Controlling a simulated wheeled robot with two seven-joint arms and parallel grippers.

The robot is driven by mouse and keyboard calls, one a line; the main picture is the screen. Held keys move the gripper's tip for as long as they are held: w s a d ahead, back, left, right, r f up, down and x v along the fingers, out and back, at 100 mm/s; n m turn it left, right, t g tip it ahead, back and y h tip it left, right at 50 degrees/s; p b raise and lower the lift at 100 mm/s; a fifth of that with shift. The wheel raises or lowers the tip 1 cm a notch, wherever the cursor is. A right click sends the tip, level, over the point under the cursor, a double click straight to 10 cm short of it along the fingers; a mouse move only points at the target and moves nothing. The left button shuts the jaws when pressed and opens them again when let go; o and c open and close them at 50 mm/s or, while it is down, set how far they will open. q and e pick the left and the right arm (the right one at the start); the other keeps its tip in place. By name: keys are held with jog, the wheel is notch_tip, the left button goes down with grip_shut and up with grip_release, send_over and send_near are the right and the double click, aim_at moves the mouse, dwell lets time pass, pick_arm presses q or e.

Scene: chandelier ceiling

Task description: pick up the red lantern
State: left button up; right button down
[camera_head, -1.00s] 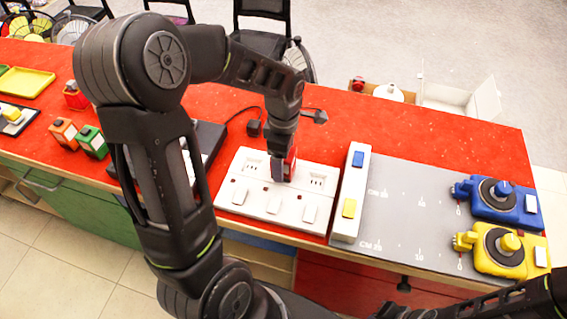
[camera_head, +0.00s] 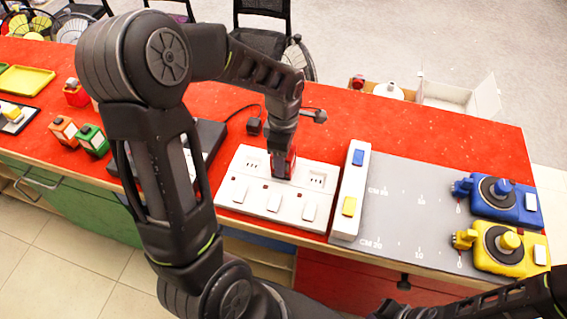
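A small red box-shaped item (camera_head: 76,93), which looks like a lantern, stands at the left of the red tabletop (camera_head: 430,135). An orange one (camera_head: 63,131) and a green one (camera_head: 92,141) stand in front of it. My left gripper (camera_head: 281,168) points down over the white switch panel (camera_head: 245,205), far right of these. A red object (camera_head: 291,163) shows right at its fingers; I cannot tell what it is or whether it is gripped. The fingers are largely hidden.
A white bar (camera_head: 349,190) with blue and yellow buttons stands right of the panel. Beyond it lie a grey mat (camera_head: 405,215), a blue device (camera_head: 498,203) and a yellow one (camera_head: 500,250). A black plug (camera_head: 254,127) and cable lie behind. The back right tabletop is clear.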

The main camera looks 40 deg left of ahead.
pick_arm(q)
grip_shut()
dwell(0.3)
jog(key=shift+r, duration=0.1)
jog(key=shift+w+r, duration=0.15)
jog(key=shift+r, duration=0.4)
notch_tip(320, 180, up, 9)
jog(key=shift+f+b, duration=0.1)
jog(key=shift+b, duration=0.5)
